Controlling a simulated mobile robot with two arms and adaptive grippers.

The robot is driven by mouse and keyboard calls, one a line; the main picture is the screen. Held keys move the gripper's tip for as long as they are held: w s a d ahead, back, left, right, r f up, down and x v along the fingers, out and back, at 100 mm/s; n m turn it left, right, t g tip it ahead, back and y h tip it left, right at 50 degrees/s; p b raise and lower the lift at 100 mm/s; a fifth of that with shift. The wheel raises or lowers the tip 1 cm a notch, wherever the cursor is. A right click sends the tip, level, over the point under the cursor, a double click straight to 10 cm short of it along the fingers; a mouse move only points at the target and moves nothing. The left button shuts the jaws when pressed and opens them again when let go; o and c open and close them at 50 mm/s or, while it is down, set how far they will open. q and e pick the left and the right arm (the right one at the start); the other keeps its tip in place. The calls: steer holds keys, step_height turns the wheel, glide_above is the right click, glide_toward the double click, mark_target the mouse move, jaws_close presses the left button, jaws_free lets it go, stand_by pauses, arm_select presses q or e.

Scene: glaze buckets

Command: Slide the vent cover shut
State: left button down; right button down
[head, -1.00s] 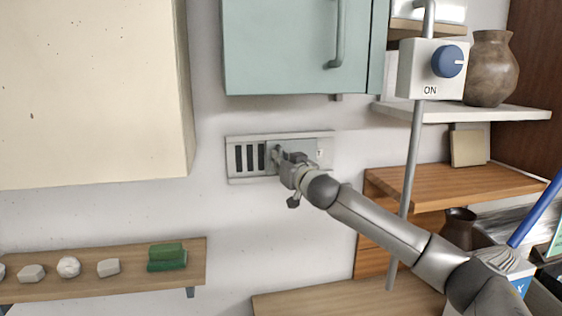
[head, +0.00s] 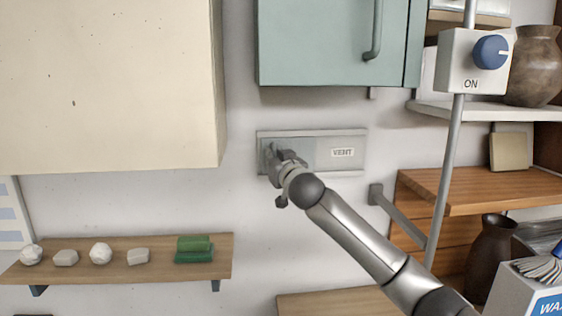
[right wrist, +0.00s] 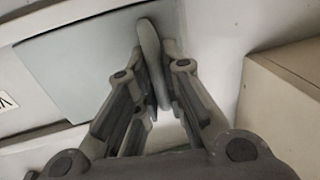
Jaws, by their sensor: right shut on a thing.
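In the right wrist view the upright handle (right wrist: 150,50) stands between the fingers (right wrist: 160,85), and the cover (right wrist: 90,55) lies behind. Part of the cover's left end is hidden by my gripper. My left gripper is not in view.
A green cabinet (head: 325,45) hangs just above the vent and a cream cabinet (head: 110,90) to the left. A shelf (head: 120,270) with stones and green blocks is lower left. A switch box (head: 460,75) reading ON is on a pole (head: 450,160) at right.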

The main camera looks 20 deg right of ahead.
steer(key=shift+r, duration=0.25)
steer(key=c, duration=1.5)
jaws_free()
steer(key=shift+w+a, duration=0.1)
steer(key=shift+a, duration=0.1)
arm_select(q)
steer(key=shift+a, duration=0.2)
arm_select(e)
steer(key=shift+a, duration=0.1)
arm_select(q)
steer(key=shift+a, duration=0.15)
arm_select(e)
steer(key=shift+f, duration=0.15)
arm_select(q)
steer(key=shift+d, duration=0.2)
arm_select(e)
steer(key=s, duration=1.2)
steer(key=shift+a, duration=0.3)
